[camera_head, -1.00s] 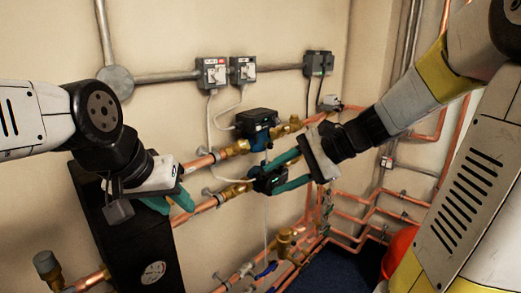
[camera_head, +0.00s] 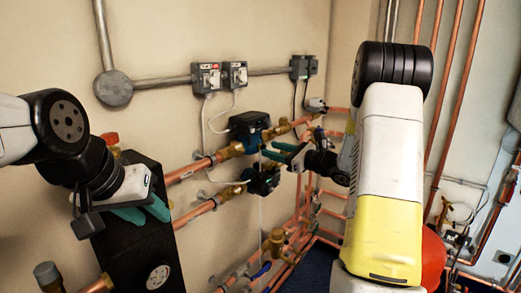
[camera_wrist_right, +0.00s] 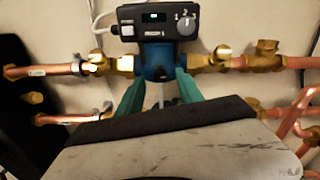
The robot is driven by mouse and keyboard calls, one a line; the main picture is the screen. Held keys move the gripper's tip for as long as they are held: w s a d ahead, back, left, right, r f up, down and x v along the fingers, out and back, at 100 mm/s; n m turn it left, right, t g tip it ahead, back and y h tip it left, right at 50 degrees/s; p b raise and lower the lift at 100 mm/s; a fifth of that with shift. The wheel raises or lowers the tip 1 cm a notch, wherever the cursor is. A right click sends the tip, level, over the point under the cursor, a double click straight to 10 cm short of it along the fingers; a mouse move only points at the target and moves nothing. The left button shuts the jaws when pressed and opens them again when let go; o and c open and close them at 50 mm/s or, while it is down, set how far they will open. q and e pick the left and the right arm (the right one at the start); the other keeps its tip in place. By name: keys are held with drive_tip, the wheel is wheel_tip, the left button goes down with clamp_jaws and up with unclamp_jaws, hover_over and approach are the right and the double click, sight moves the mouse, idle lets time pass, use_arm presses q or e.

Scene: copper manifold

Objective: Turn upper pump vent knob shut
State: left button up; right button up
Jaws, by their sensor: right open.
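The upper pump (camera_head: 249,124), with a blue body and dark control box, sits on the upper copper pipe. In the right wrist view its control box (camera_wrist_right: 156,20) shows a small lit display and a round grey knob (camera_wrist_right: 186,22) on its right side. I cannot tell whether this is the vent knob. My right gripper (camera_head: 270,151) is open, its green fingers reaching left just below the upper pump. In the right wrist view my right gripper (camera_wrist_right: 160,84) has its fingers either side of the pump's lower body. My left gripper (camera_head: 146,212) is at the left; its jaw gap is unclear.
The lower pump (camera_head: 263,180) sits just below my right gripper. A black panel (camera_head: 132,245) with a gauge stands behind my left gripper. Brass fittings (camera_wrist_right: 262,58) flank the upper pump. Switch boxes (camera_head: 207,77) are on the wall above. A red rounded object (camera_head: 433,260) is at lower right.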

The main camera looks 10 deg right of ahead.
sight(263, 147)
drive_tip(key=shift+x, duration=1.2)
clamp_jaws()
